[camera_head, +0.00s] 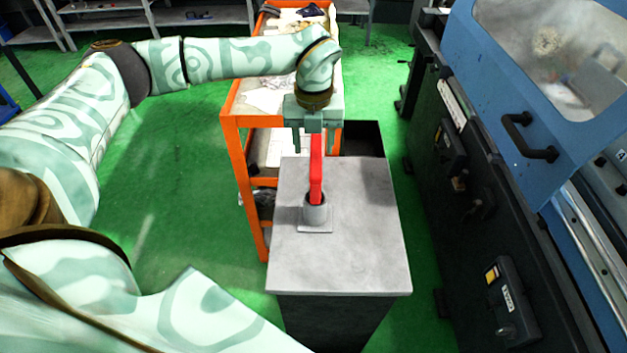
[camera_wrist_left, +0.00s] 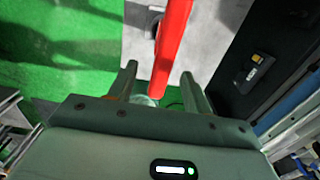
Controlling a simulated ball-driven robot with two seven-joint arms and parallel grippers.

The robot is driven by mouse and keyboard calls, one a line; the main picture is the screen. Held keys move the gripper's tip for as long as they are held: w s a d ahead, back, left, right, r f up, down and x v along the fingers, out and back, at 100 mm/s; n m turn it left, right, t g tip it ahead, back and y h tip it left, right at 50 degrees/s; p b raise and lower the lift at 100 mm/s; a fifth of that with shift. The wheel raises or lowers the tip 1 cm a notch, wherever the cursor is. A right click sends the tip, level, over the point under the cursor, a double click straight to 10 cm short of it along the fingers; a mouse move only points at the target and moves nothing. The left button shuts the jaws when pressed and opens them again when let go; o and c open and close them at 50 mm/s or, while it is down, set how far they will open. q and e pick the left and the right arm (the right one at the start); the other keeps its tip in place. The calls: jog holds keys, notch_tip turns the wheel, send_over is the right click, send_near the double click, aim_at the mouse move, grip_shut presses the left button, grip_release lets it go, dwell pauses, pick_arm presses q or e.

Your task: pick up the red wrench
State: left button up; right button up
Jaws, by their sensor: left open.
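The red wrench (camera_head: 316,172) stands upright in a small grey cup-like holder (camera_head: 316,214) on a grey tabletop. Its lower end is hidden inside the holder. My left gripper (camera_head: 315,146) is at the wrench's upper end, pointing down, with its fingers apart. In the left wrist view the wrench (camera_wrist_left: 172,42) runs down between the two fingertips of the left gripper (camera_wrist_left: 160,78), with a gap on each side. The fingers do not appear to touch it. My right gripper is in neither view.
The grey table (camera_head: 372,255) is otherwise bare. An orange-framed cart (camera_head: 243,165) with papers and items stands behind it to the left. The blue and black grinder (camera_head: 540,110) stands close on the right. Green floor (camera_head: 180,200) is open on the left.

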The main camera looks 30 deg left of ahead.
aim_at(317, 153)
pick_arm(q)
jog(key=w+f, duration=0.2)
jog(key=shift+d+f, duration=0.2)
jog(key=shift+f, duration=0.1)
jog(key=shift+s+a+f, duration=0.1)
jog(key=shift+s+f, duration=0.1)
jog(key=shift+f, duration=0.3)
jog(key=shift+s+a+f, duration=0.1)
jog(key=shift+s+f, duration=0.05)
jog(key=shift+f, duration=0.3)
notch_tip(317, 153, down, 3)
jog(key=shift+s, duration=0.1)
jog(key=shift+f, duration=0.1)
grip_shut()
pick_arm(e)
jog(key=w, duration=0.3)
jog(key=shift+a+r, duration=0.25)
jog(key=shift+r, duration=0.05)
